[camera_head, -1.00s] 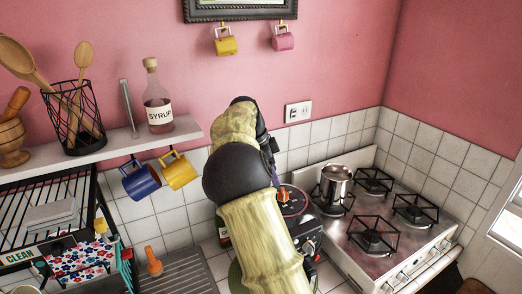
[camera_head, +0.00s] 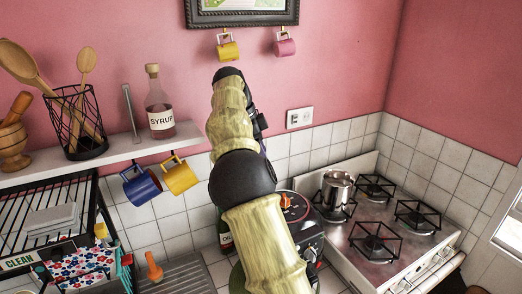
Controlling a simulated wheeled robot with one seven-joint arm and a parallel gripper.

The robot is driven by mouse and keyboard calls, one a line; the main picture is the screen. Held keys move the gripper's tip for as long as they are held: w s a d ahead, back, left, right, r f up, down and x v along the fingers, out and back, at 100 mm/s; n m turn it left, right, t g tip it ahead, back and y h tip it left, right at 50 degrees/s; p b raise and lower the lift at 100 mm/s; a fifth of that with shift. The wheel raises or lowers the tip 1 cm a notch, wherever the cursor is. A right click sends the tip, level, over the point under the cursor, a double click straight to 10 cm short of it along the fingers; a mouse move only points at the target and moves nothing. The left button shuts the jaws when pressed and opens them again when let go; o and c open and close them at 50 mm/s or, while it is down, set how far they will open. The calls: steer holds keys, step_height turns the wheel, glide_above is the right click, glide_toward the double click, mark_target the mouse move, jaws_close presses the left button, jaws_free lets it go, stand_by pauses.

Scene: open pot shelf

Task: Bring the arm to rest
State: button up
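My arm rises from the bottom middle of the head view, with pale yellow links and black joints. It points up and away toward the pink wall, ending in front of the wall between the syrup bottle and the wall socket. My gripper's fingers cannot be made out; they are hidden behind the arm's own links. I see nothing held.
A shelf (camera_head: 115,149) at the left holds a syrup bottle (camera_head: 159,105) and a wire utensil basket (camera_head: 75,130). Blue (camera_head: 141,187) and yellow (camera_head: 180,177) mugs hang below it. A stove (camera_head: 385,222) with a metal pot (camera_head: 336,188) stands right. A dish rack (camera_head: 50,195) is lower left.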

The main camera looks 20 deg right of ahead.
steer(key=shift+d+f, duration=0.1)
steer(key=s+f+n+y, duration=0.1)
steer(key=s+f+n, duration=0.1)
steer(key=f, duration=0.1)
steer(key=s+d+f+n+y+b, duration=0.1)
steer(key=s+f+n, duration=0.1)
steer(key=f+n, duration=0.1)
steer(key=s+d+f+n+t, duration=0.1)
steer(key=s+f+n, duration=0.1)
steer(key=f, duration=0.3)
steer(key=shift+s+d+n+y, duration=0.25)
steer(key=shift+s+n+y, duration=0.15)
steer(key=shift+s, duration=0.15)
steer(key=s+a+f+n, duration=0.2)
steer(key=s+f+n, duration=0.2)
steer(key=s, duration=0.2)
steer(key=s+a+f+n+t+y+b, duration=0.1)
steer(key=s+a+f+n, duration=0.2)
steer(key=s, duration=0.4)
steer(key=s+a+f+n+t+b, duration=0.1)
steer(key=s+a+f+n, duration=0.1)
steer(key=s+f+n, duration=0.3)
steer(key=shift+s+a+f+y, duration=0.3)
steer(key=shift+s+a+f, duration=0.05)
steer(key=shift+s, duration=0.85)
